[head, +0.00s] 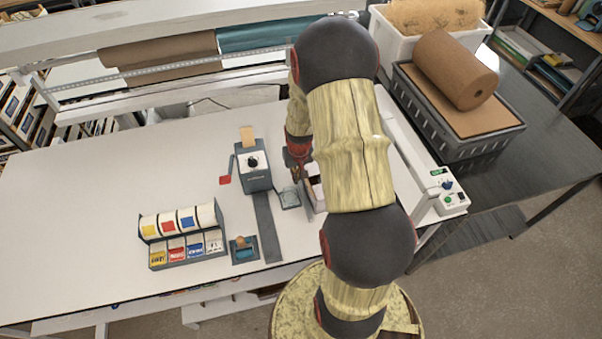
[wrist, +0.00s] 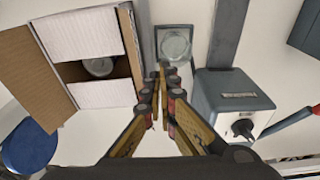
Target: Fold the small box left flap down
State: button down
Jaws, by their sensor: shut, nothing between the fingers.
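The small box (wrist: 66,71) is at the left of the wrist view. Its two white flaps, upper (wrist: 82,36) and lower (wrist: 103,94), lie inward over the opening. A gap between them shows a round clear object (wrist: 99,67) inside. A wide brown flap (wrist: 28,78) sticks outward on the left side. A narrow brown flap (wrist: 133,48) is seen nearly edge-on at the right side. My gripper (wrist: 163,72) is shut and empty, just right of that narrow flap; I cannot tell if they touch. In the head view my arm hides most of the box (head: 316,186).
A grey dispenser (head: 254,178) with a dial and a small glass dish (head: 289,198) stand close left of my gripper. A label rack (head: 182,235) is farther left. A white sealer (head: 425,180) runs along the right edge. The table's left part is clear.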

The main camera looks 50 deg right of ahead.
jog(key=shift+s+d+r+b, duration=0.1)
jog(key=shift+s+d, duration=0.3)
jog(key=shift+d, duration=0.3)
jog(key=shift+s+d+f+b, duration=0.1)
jog(key=shift+s+d, duration=0.3)
jog(key=shift+d, duration=0.35)
jog(key=shift+s+d+r+b, duration=0.1)
jog(key=shift+s+d, duration=0.3)
jog(key=shift+d, duration=0.3)
jog(key=d+b, duration=0.1)
jog(key=s+d+f, duration=0.1)
jog(key=shift+s+d+b, duration=0.15)
jog(key=shift+d+b, duration=0.15)
jog(key=shift+b, duration=0.05)
jog(key=shift+f, duration=0.15)
jog(key=shift+s+d+f+b, duration=0.25)
jog(key=shift+d+f+b, duration=0.1)
jog(key=shift+f+b, duration=0.65)
jog(key=shift+r, duration=0.1)
